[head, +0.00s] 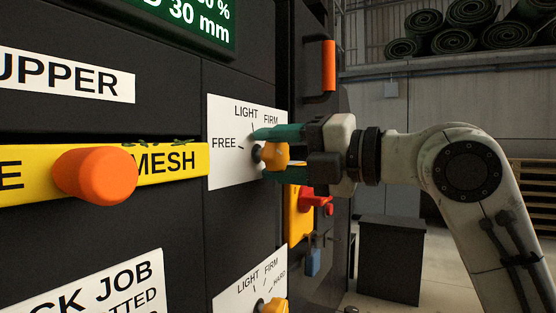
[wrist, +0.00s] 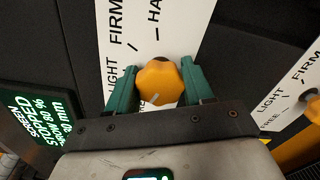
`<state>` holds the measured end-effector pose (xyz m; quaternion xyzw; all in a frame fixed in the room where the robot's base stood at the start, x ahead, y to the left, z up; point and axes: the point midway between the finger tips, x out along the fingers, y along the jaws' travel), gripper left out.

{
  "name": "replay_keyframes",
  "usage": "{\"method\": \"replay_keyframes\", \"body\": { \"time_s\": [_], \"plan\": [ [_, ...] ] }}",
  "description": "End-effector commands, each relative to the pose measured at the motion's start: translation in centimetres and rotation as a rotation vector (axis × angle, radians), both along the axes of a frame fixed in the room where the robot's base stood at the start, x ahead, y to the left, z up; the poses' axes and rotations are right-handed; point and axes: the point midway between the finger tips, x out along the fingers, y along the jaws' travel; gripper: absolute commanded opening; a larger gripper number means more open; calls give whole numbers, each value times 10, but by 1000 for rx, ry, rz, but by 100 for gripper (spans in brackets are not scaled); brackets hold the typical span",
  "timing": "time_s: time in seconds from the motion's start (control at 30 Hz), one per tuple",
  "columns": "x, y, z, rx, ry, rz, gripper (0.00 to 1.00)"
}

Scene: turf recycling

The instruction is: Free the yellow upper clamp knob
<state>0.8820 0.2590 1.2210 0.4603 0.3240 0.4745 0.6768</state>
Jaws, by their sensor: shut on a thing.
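The yellow upper clamp knob (head: 274,155) sits on a white dial plate (head: 222,168) marked FREE, LIGHT and FIRM in the head view. My gripper (head: 268,152) comes from the right, and its green fingers are shut on the knob from both sides. In the wrist view the knob (wrist: 160,80) lies between the two fingers (wrist: 159,88). A short pale mark on its face slants toward the lower left. I cannot tell which word the mark points to.
An orange knob (head: 94,175) stands out from the yellow MESH strip at left. A lower yellow knob (head: 272,306) has its own dial. An orange handle (head: 328,66) is above my gripper; a red handle (head: 317,197) is just below it. A green screen (wrist: 40,118) is lit.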

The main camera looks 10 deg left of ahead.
Motion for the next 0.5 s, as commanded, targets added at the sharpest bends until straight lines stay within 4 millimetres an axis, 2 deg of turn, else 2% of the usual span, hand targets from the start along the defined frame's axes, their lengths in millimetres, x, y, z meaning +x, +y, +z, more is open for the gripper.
{"method": "replay_keyframes", "body": {
  "time_s": [0.5],
  "plan": [
    [3, -3, 1, -15, -48, -10, 21]
  ]
}}
